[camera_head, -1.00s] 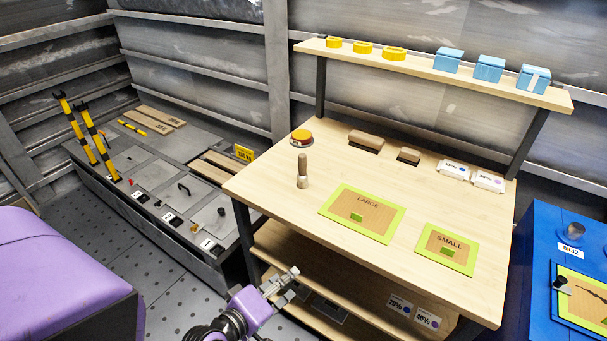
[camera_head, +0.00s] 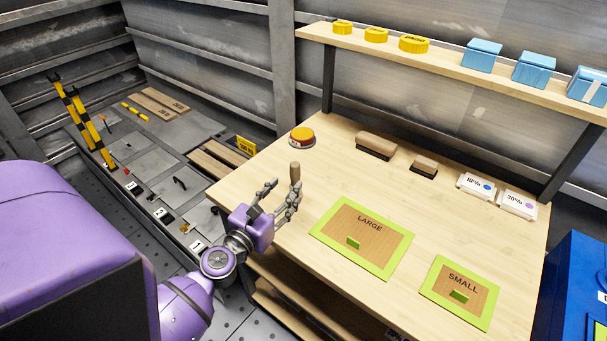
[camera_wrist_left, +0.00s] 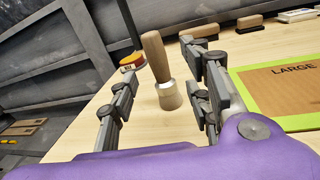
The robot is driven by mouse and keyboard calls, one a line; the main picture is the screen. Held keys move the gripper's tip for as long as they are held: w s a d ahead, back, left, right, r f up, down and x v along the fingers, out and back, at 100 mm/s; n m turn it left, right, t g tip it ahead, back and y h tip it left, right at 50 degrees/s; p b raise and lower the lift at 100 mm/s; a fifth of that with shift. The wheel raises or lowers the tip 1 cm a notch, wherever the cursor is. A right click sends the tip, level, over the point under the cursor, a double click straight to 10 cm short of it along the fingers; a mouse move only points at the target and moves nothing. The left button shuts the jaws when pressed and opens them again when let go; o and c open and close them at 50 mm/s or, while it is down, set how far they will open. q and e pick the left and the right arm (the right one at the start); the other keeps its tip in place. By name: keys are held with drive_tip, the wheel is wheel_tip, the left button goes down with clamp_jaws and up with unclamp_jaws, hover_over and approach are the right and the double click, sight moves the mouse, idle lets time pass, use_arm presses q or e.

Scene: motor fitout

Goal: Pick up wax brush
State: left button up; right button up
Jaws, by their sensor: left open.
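The wax brush (camera_wrist_left: 162,70) stands upright on the wooden bench, with a wooden handle and a pale, metallic-looking lower part. In the head view only the top of its handle (camera_head: 295,172) shows; my left gripper hides the rest. My left gripper (camera_head: 283,196) is open at the bench's left edge, with its fingers pointing at the brush. In the left wrist view the brush shows between the two fingers (camera_wrist_left: 168,90) and a little beyond them, with clear space on both sides. My right gripper is not in view.
A shelf (camera_head: 450,76) above holds yellow tins and blue boxes.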

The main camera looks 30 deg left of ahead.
sight(292, 177)
use_arm(q)
drive_tip(key=shift+w+a+r+p, duration=0.15)
drive_tip(key=shift+w+r, duration=0.1)
drive_tip(key=shift+w, duration=0.35)
drive_tip(key=shift+w+d+r+p, duration=0.1)
drive_tip(key=shift+w+r+p, duration=0.1)
drive_tip(key=shift+w, duration=0.35)
drive_tip(key=w, duration=0.3)
drive_tip(key=shift+w+a, duration=0.3)
drive_tip(key=shift+w, duration=0.05)
drive_tip(key=shift+w+f, duration=0.1)
drive_tip(key=shift+w, duration=0.3)
drive_tip(key=c, duration=1.1)
clamp_jaws()
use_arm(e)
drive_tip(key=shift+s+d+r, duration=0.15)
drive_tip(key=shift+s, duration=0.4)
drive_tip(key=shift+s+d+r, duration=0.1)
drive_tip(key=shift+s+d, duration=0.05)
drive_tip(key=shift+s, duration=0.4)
